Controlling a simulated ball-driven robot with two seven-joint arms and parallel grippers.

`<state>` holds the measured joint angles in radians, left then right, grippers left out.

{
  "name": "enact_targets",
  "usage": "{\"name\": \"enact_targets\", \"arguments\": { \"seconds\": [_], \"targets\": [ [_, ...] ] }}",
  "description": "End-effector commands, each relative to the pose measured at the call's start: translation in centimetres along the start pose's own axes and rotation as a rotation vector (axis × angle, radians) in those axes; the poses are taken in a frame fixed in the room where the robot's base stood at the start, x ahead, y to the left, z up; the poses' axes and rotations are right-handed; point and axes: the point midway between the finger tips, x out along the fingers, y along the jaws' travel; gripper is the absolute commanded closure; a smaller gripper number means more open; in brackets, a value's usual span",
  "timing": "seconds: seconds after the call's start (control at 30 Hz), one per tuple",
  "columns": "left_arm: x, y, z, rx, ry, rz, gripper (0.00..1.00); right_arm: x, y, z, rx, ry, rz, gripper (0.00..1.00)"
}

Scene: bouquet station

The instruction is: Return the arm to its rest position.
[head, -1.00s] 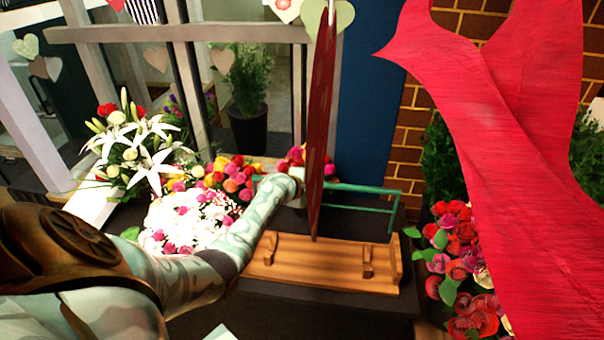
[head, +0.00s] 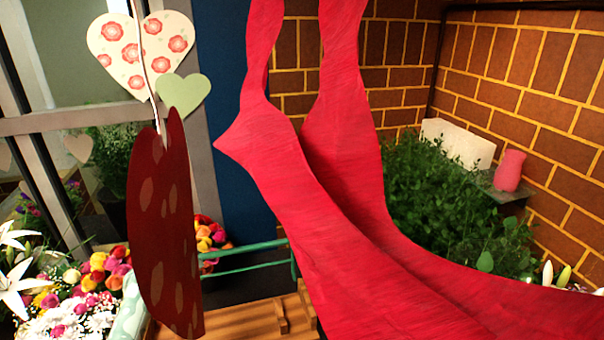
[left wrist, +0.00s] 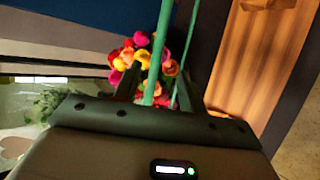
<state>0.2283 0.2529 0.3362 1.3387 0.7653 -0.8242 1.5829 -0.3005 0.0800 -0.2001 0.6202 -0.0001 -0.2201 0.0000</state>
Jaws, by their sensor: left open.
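My left gripper (left wrist: 158,84) is open in the left wrist view, its two dark fingers apart. The green rail (left wrist: 162,45) and a bunch of colourful roses (left wrist: 130,57) show beyond and between the fingers; I cannot tell whether the rail lies between them or only behind. In the head view only a piece of my left forearm (head: 131,312) shows at the lower left. A dark red hanging heart (head: 165,235) covers the part beyond it, so the gripper is hidden there. My right arm and gripper are in neither view.
A wooden tray (head: 250,322) lies below the green rail (head: 240,256). White and pink flowers (head: 75,318) crowd the lower left. Large red hanging ribbons (head: 340,200) block the centre.

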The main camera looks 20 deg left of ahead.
Motion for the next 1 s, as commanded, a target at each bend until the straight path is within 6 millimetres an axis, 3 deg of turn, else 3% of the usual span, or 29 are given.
{"name": "enact_targets", "arguments": {
  "seconds": [0.07, 0.17, 0.33, 0.5, 0.7, 0.9, 0.93, 1.0],
  "targets": [
    [-0.2, -0.6, 0.3, 0.056, 0.002, -0.013, 0.59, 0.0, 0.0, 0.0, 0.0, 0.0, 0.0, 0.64],
    [-1.7, -3.4, 1.6, 0.336, 0.007, -0.075, 0.59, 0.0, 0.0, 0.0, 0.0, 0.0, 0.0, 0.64],
    [-7.8, -10.6, 5.3, 1.194, -0.015, -0.253, 0.59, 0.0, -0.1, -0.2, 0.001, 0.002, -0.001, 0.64],
    [-14.1, -14.0, 7.5, 1.802, -0.054, -0.372, 0.59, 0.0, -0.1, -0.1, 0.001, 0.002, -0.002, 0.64],
    [-20.5, -15.3, 9.0, 2.274, -0.095, -0.479, 0.59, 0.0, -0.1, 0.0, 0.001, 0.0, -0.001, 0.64],
    [-26.7, -15.2, 9.7, 2.631, -0.14, -0.596, 0.59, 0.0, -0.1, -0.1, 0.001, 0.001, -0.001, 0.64],
    [-27.3, -15.3, 9.6, 2.672, -0.149, -0.613, 0.59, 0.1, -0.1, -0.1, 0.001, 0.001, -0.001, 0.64],
    [-24.9, -17.7, 9.3, 2.657, -0.179, -0.604, 0.59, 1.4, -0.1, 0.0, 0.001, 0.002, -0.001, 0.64]
  ]
}}
